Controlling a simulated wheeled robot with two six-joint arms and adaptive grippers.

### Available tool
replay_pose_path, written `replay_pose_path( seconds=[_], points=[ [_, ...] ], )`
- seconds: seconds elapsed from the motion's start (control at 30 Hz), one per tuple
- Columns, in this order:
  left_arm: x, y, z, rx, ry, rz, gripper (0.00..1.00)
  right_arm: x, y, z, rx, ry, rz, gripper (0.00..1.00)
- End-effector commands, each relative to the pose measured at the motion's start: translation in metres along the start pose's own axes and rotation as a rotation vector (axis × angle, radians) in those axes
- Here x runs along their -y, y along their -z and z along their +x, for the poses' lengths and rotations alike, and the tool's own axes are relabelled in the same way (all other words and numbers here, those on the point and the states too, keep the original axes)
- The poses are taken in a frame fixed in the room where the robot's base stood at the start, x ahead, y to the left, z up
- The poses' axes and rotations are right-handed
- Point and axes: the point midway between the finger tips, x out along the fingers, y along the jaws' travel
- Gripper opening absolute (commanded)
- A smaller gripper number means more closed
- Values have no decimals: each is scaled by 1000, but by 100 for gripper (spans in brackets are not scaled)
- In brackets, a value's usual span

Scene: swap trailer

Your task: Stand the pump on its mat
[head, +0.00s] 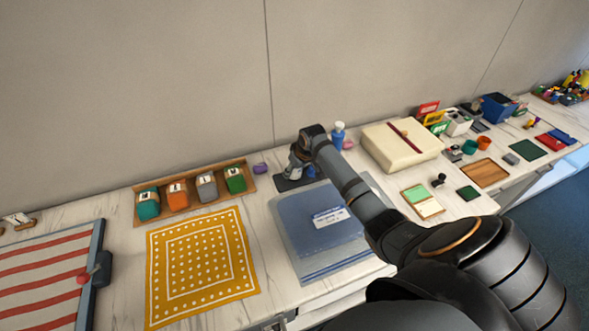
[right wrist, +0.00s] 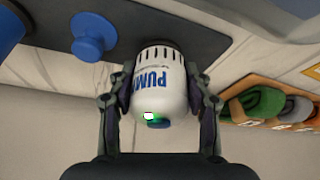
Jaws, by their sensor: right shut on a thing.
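The pump (right wrist: 160,80) is a white rounded body with blue PUMP lettering and a dark slotted band. In the right wrist view its lettering is upside down, like the rest of that picture. My right gripper (right wrist: 160,112) is shut on it, one finger on each side. In the head view my right gripper (head: 297,165) is over the dark grey mat (head: 286,185) behind the blue folder. The mat also shows in the right wrist view (right wrist: 190,42), at the pump's slotted end; I cannot tell whether they touch. My left gripper is out of view.
A blue knob (right wrist: 93,36) is beside the pump. Left of the mat is a wooden rack (head: 250,178) of coloured containers. A blue-white bottle (head: 339,135) stands right of the gripper; a cream box (head: 402,146) is further right. The wall is close behind.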

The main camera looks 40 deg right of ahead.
Motion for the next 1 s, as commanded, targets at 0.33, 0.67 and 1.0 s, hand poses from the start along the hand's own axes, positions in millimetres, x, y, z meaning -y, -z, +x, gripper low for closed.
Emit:
replay_pose_path(
  seconds=[0.33, 0.67, 1.0],
  points=[
    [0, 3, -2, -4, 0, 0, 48, 0, -1, 5, -4, -1, -1, 3],
    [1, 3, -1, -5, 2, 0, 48, 0, -2, 7, -3, 0, 0, 72],
    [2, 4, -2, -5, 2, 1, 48, -1, 0, -5, -6, -3, -1, 72]
  ],
)
